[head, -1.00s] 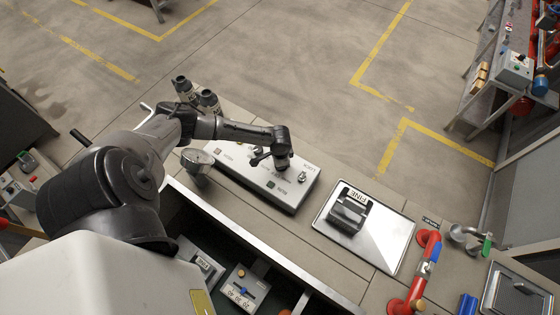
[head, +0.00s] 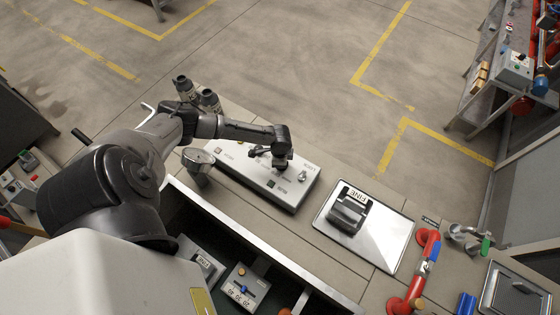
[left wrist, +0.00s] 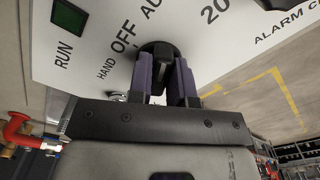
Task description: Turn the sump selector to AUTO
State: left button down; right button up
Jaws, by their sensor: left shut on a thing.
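The sump selector (left wrist: 157,49) is a round black knob on a pale panel (left wrist: 222,52) lettered HAND, OFF and AU, the last word cut off by the frame edge. My left gripper (left wrist: 166,68) is shut on the selector, one purple-grey finger on each side of its black grip. The fingers cover part of it, and I cannot tell which word it points at. In the head view the panel (head: 225,170) lies on the bench, and my left gripper (head: 262,153) is over its middle, hiding the selector. My right gripper is not in view.
A green RUN lamp (left wrist: 69,17) is on the panel. A metal tray (head: 384,228) with a black block labelled FINE (head: 348,211) lies to the right. A red pipe (head: 424,266) stands further right.

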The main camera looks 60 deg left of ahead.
pick_arm(q)
jog(key=c, duration=1)
grip_release()
jog(key=shift+c, duration=0.2)
notch_tip(320, 180, up, 14)
jog(key=shift+f, duration=0.1)
